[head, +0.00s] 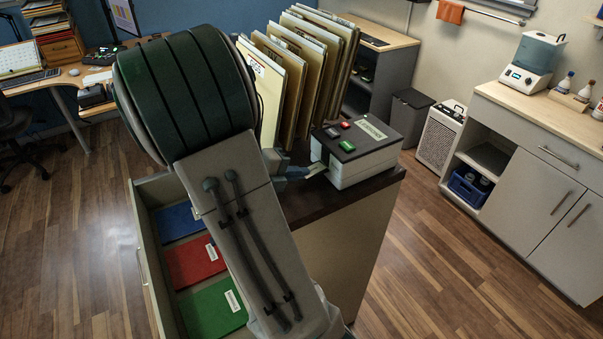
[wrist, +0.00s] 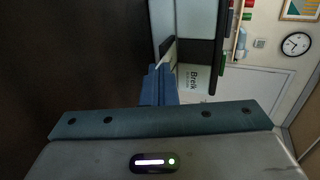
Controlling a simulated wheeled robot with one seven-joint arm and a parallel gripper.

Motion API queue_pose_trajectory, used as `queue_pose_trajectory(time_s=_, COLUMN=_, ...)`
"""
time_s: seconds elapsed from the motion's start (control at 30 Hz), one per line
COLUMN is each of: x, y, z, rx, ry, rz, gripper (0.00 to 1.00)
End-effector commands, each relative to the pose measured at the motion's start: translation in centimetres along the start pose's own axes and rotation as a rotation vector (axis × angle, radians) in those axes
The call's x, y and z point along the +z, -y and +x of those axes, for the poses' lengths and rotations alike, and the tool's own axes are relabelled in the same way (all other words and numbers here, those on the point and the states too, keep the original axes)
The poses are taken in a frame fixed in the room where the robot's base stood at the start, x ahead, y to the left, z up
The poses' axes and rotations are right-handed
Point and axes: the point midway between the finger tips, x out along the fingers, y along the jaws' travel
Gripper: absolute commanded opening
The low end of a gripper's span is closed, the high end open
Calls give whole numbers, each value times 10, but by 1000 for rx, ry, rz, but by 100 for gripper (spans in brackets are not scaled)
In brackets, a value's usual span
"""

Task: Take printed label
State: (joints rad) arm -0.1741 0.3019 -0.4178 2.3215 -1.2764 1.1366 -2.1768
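The label printer (head: 352,168) is a pale box with a dark top, a green button and a red button. It stands at the front end of the dark cabinet top. The printed label (head: 317,169) is a small pale strip at the printer's left side. My gripper (head: 303,172) is beside that side, partly hidden by my arm. In the wrist view, the blue fingers (wrist: 160,84) are close together at the middle of the palm. The pale label end (wrist: 169,50) shows at their tips, towards the printer, and the fingers look shut on it. Their contact is small and dark.
Upright folders (head: 300,75) stand behind the printer on the cabinet. Below, an open drawer (head: 143,225) holds blue, red and green folders. A counter (head: 560,115) with a blender-like appliance is at the right. Wood floor (head: 440,260) is clear between cabinet and counter.

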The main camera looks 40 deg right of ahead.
Motion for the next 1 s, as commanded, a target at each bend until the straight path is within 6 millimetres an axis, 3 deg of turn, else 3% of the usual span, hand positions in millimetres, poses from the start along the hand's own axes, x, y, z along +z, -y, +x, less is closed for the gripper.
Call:
queue_pose_trajectory(time_s=0.33, x=0, y=23, z=-11, rx=5, ry=0, rz=-2, gripper=0)
queue_pose_trajectory(time_s=0.67, x=0, y=23, z=-12, rx=3, ry=0, rz=-2, gripper=0)
queue_pose_trajectory(time_s=1.0, x=0, y=22, z=-60, rx=2, ry=3, rz=-2, gripper=0)
